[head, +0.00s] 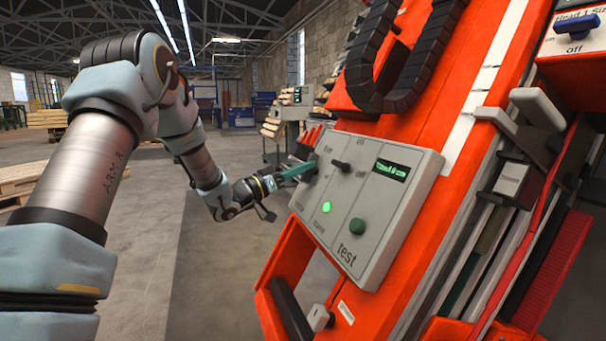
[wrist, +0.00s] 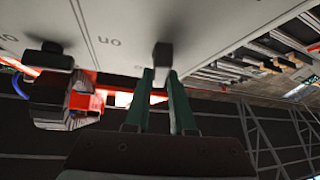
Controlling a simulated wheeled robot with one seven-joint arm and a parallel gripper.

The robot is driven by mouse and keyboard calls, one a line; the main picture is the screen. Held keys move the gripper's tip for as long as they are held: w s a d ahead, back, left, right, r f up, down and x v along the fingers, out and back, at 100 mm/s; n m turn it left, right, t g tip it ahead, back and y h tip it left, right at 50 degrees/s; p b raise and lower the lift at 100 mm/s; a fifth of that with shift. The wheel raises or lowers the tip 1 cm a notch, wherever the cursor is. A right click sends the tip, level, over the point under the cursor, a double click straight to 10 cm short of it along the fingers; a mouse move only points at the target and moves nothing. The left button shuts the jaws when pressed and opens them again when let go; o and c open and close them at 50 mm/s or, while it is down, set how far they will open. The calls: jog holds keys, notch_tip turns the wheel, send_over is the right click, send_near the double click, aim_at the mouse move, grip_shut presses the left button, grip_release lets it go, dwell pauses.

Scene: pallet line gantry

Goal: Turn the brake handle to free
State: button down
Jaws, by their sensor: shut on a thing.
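A grey control panel (head: 375,215) sits tilted on the orange gantry. A dark handle (wrist: 163,55), seemingly the brake handle, stands out from the panel and shows in the wrist view. Its label is too small to read, and in the head view it is largely covered by my gripper (head: 298,172). My gripper's teal fingers reach in from the left to the panel's upper left. In the wrist view, my gripper (wrist: 160,77) has its two green fingertips closed around the handle's end.
The panel also bears a dark switch (head: 340,165), a lit green lamp (head: 326,207), a green test button (head: 357,227) and a small display (head: 390,170). A black cable chain (head: 375,85) hangs above. The floor (head: 150,240) left of the panel is open.

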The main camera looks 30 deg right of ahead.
jog(key=shift+w+f+m+g+b, duration=0.1)
jog(key=shift+m+g+b, duration=0.2)
jog(key=shift+m+g, duration=1.9)
jog(key=shift+m, duration=0.5)
jog(key=c, duration=0.8)
grip_release()
jog(key=shift+o, duration=0.2)
jog(key=p+v, duration=0.2)
jog(key=v, duration=0.8)
jog(key=shift+a, duration=0.4)
